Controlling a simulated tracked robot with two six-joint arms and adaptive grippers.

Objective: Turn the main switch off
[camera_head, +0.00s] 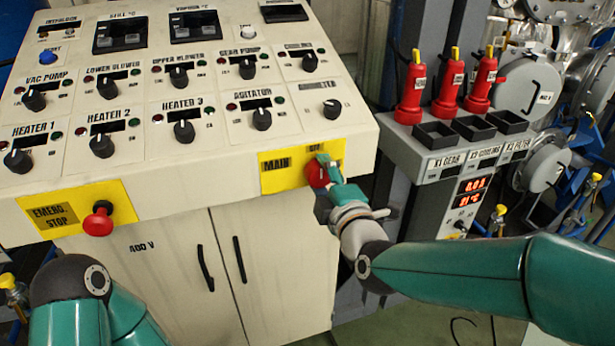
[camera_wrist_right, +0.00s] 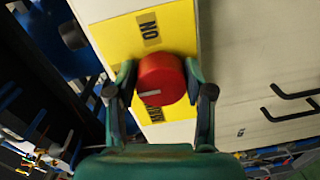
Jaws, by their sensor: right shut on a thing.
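The main switch is a red round knob (camera_head: 317,173) on a yellow plate (camera_head: 274,174) marked MAIN, at the right of the cream console's front. In the right wrist view the knob (camera_wrist_right: 162,72) sits between the two fingers of my right gripper (camera_wrist_right: 162,88), which is shut on it. A pale mark on the knob points left there, away from the ON label (camera_wrist_right: 150,30). In the head view my right gripper (camera_head: 326,174) covers part of the plate; a small label above the knob seems to read OFF. My left gripper is out of view.
A red emergency stop button (camera_head: 98,220) stands out at the console's front left. Black dials cover the sloped top. To the right is a grey stand (camera_head: 400,140) with red plugs (camera_head: 412,85) and a lit display. Cabinet doors lie below.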

